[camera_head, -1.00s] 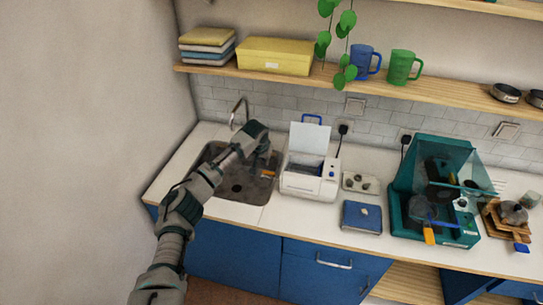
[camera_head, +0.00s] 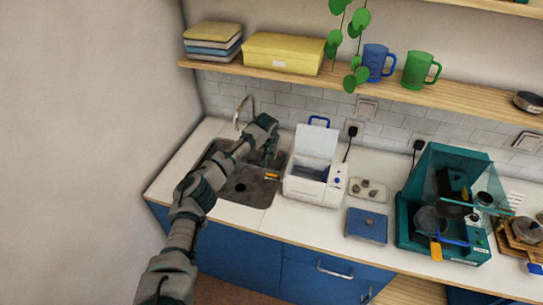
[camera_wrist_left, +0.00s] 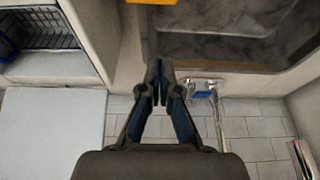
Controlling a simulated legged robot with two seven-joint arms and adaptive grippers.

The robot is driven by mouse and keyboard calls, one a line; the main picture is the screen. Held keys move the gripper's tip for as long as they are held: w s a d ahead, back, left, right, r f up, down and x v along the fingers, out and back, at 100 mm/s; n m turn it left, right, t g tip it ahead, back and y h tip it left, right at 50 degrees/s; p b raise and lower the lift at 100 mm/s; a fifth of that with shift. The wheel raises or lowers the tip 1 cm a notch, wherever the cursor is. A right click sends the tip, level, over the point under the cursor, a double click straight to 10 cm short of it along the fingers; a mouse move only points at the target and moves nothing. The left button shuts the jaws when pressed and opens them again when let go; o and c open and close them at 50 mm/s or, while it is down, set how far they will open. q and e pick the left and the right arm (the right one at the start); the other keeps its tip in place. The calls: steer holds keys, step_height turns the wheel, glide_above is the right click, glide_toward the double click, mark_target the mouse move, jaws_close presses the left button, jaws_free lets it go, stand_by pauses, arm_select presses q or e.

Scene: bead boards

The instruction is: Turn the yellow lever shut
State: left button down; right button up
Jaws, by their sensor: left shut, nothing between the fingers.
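A small yellow-orange lever (camera_head: 272,176) sticks out from the left side of the white machine (camera_head: 312,190), over the sink's right edge. A yellow piece (camera_wrist_left: 152,2), likely this lever, is cut off at the top of the left wrist view. My left gripper (camera_head: 269,158) is over the right part of the sink, beside the machine and behind the lever, apart from it. In the left wrist view its fingers (camera_wrist_left: 159,82) are closed together with nothing between them. My right gripper is not in view.
The dark sink (camera_head: 238,190) with a tap (camera_head: 242,110) lies under my left arm. The machine's white lid (camera_head: 316,143) stands open. A blue box (camera_head: 367,225) and a teal machine (camera_head: 405,225) are to the right. A shelf (camera_head: 300,76) runs above.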

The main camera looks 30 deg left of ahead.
mark_target(272, 175)
arm_select(q)
step_height(272, 175, down, 6)
steer(key=s+p, duration=0.1)
steer(key=s, duration=0.1)
steer(key=shift+d+f, duration=0.15)
steer(key=shift+d, duration=0.1)
stand_by(0.4)
steer(key=shift+d+p, duration=0.15)
steer(key=shift+p, duration=0.15)
